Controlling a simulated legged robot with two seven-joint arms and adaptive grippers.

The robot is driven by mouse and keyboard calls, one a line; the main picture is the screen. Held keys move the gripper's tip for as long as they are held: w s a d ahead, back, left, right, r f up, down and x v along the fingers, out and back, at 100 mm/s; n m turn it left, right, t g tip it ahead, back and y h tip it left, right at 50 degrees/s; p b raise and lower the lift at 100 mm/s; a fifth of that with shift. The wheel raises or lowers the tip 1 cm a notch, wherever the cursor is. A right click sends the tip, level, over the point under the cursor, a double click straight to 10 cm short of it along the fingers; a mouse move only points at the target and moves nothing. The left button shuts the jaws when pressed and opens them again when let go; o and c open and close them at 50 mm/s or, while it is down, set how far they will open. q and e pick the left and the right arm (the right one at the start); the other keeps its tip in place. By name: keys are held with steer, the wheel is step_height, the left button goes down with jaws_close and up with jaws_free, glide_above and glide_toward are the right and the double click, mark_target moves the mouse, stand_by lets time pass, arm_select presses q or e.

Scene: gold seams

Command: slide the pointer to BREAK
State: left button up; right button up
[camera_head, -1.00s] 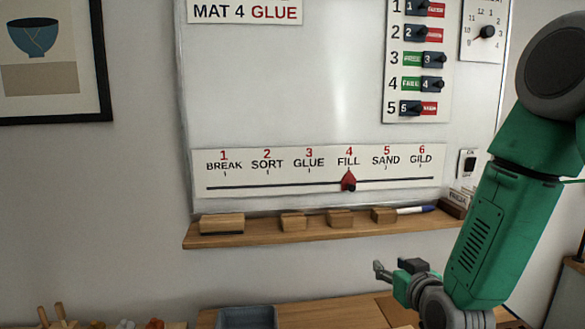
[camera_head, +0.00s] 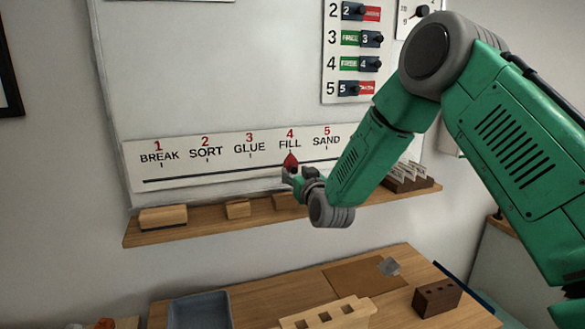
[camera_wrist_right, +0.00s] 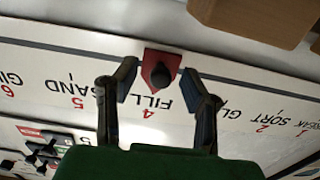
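The red pointer (camera_head: 290,160) with a dark knob is on the slider strip (camera_head: 240,178) on the whiteboard, at 4 FILL. The word BREAK (camera_head: 159,157) is at the strip's left end. My right gripper (camera_head: 293,176) is at the pointer and partly covers it in the head view. In the right wrist view, which shows the board upside down, the open fingers (camera_wrist_right: 158,74) stand on either side of the pointer (camera_wrist_right: 162,68), with gaps between them and the knob. My left gripper is not in view.
A wooden ledge (camera_head: 190,227) with several wooden blocks runs just below the strip. A panel of numbered switches (camera_head: 350,62) is above right. A table below holds a grey tray (camera_head: 200,312) and a slotted wooden block (camera_head: 328,315). The board left of the pointer is clear.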

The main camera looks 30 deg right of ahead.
steer(key=shift+w+d, duration=0.5)
steer(key=shift+w, duration=0.25)
steer(key=shift+a, duration=0.5)
steer(key=shift+c, duration=0.8)
steer(key=shift+a, duration=0.1)
jaws_close()
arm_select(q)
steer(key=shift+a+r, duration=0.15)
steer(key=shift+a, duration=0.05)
